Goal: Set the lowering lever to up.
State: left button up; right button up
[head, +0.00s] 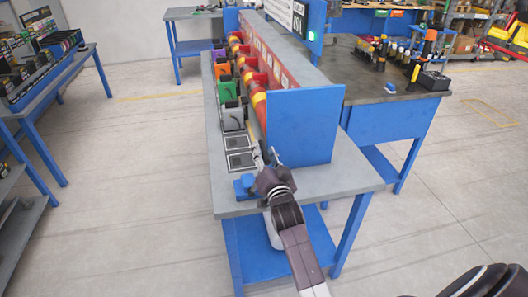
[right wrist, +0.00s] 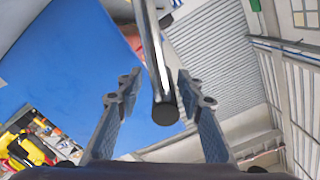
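My right gripper (head: 267,153) is over the near end of the grey table, beside the blue end panel of the red and yellow machine (head: 268,60). In the right wrist view the gripper (right wrist: 160,88) has its two fingers apart, one on each side of a shiny metal rod with a black end (right wrist: 154,58), which looks like the lever. No clear contact with either finger shows. In the head view the gripper hides the lever, and I cannot tell its setting. My left gripper is not in view.
The blue end panel (head: 300,125) stands close to the right of my gripper. Small coloured bins (head: 226,90) line the table's left side, with dark square plates (head: 239,160) nearer. A blue block (head: 244,186) sits by the front edge. A tool bench (head: 385,90) is at right.

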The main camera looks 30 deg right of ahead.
jog(key=shift+s+a, duration=0.1)
jog(key=v, duration=0.7)
jog(key=shift+s, duration=0.2)
dwell(0.4)
